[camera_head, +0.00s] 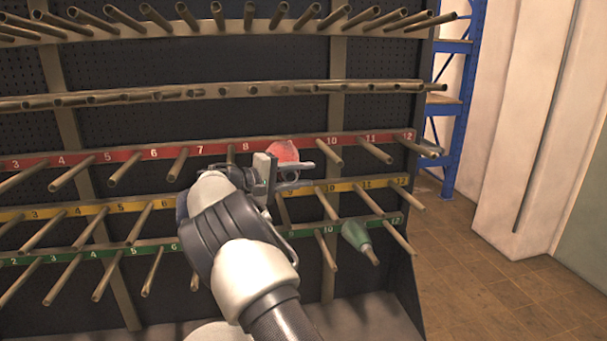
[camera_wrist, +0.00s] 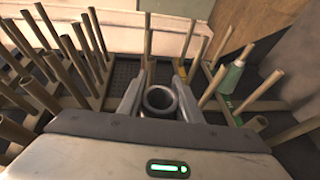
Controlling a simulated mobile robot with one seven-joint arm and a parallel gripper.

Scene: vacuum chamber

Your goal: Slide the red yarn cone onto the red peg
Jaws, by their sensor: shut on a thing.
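The red yarn cone (camera_head: 283,150) shows in the head view in front of the red strip (camera_head: 130,156), between numbers 8 and 10. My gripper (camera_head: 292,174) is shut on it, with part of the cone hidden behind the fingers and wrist. In the wrist view my gripper (camera_wrist: 160,88) has its two fingers on either side of a grey, round, hollow end (camera_wrist: 160,101), which seems to be the cone's end. Red pegs 8 (camera_head: 232,171) and 10 (camera_head: 329,154) look bare. Peg 9 is hidden, so I cannot tell whether the cone is around it.
A green cone (camera_head: 355,236) sits on a green-row peg near number 11; it also shows in the wrist view (camera_wrist: 229,80). Bare pegs crowd the yellow strip (camera_head: 347,186) and green strip (camera_head: 80,255) below. Open floor (camera_head: 470,260) lies right of the rack.

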